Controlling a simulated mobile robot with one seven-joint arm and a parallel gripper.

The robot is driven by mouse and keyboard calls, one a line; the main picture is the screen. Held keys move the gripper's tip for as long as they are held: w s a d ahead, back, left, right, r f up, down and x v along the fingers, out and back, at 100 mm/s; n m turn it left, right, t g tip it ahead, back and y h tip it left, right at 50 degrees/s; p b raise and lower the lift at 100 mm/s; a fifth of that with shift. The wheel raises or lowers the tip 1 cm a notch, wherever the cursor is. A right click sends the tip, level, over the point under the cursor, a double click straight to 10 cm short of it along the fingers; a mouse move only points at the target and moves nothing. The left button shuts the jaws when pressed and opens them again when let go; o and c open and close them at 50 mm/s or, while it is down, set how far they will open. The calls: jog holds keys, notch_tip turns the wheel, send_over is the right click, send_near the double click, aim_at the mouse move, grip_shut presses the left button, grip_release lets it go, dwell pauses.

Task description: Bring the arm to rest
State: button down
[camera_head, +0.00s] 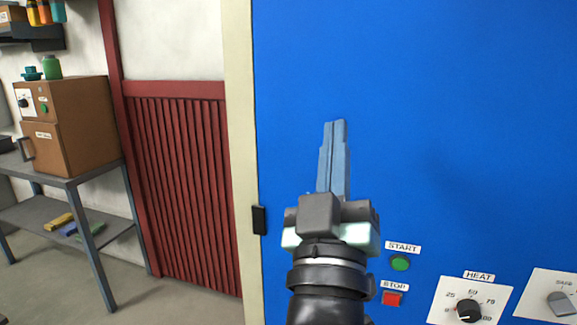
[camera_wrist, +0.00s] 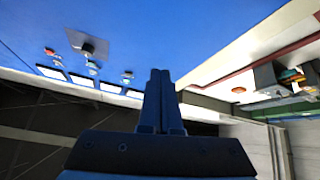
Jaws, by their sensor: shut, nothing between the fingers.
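My gripper (camera_head: 335,123) points upward in front of a large blue panel (camera_head: 430,110) in the head view. Its two long fingers lie together, with nothing between them. In the wrist view my gripper (camera_wrist: 160,73) also shows with its fingers shut side by side. The dark wrist body hides part of the blue panel's lower area in the head view. I cannot tell how far the fingers are from the panel.
The panel carries a green START button (camera_head: 400,263), a red STOP button (camera_head: 392,299) and a HEAT dial (camera_head: 468,310). A brown oven (camera_head: 75,130) stands on a grey table (camera_head: 98,177) at left. Shelf items sit above. Floor (camera_head: 150,303) between is clear.

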jog(key=s+a+r+m+t+y, duration=0.3)
jog(key=s+a+r+y, duration=0.15)
jog(key=s+r, duration=0.7)
notch_tip(320, 180, up, 13)
jog(key=p, duration=1.2)
jog(key=shift+s+a, duration=0.2)
jog(key=shift+a, duration=0.15)
jog(key=shift+h, duration=0.25)
